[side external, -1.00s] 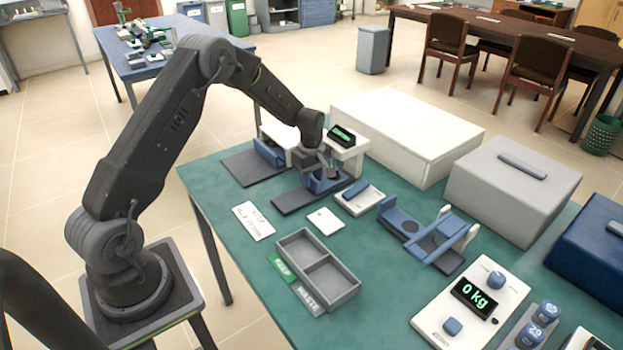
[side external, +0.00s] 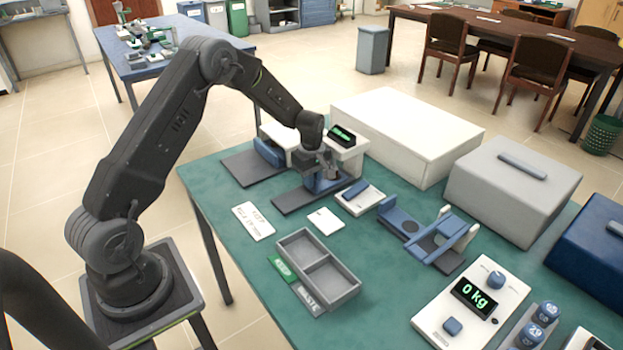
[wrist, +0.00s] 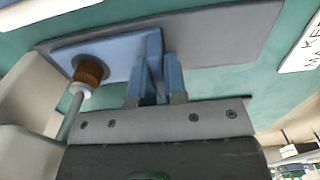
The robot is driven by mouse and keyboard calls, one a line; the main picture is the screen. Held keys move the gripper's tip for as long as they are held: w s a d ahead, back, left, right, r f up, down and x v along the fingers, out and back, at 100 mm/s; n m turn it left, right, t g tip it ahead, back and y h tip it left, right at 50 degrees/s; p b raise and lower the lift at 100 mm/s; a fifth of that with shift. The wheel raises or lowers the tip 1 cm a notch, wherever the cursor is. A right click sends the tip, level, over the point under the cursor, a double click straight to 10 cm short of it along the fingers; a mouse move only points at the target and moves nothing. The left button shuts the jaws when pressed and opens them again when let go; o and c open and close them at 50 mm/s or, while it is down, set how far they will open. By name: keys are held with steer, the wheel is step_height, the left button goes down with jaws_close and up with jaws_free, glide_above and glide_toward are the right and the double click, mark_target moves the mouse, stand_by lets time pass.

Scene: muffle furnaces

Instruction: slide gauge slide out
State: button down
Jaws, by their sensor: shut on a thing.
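The gauge (side external: 350,153) is a white frame with a green-lit display, standing on the table. Its blue slide (side external: 318,184) lies on a dark grey base plate (side external: 291,202). In the wrist view the slide (wrist: 112,52) carries a brown round piece (wrist: 91,70) at its left end, by a pale rod-like part of the gauge. My gripper (side external: 328,172) is low over the slide. In the wrist view my gripper (wrist: 154,88) is shut on the slide's upright blue handle, whose lower part is partly hidden between the fingers.
A grey two-part tray (side external: 318,270), a white card (side external: 326,221) and a small white stand with a blue block (side external: 360,196) lie near the gauge. A blue cradle (side external: 430,235) stands to the right. A large white box (side external: 407,130) is behind. Green tabletop is clear between them.

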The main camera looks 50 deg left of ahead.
steer(key=s, duration=1.1)
steer(key=c, duration=1.4)
jaws_free()
steer(key=shift+s, duration=0.1)
steer(key=shift+o, duration=1.2)
step_height(320, 180, up, 14)
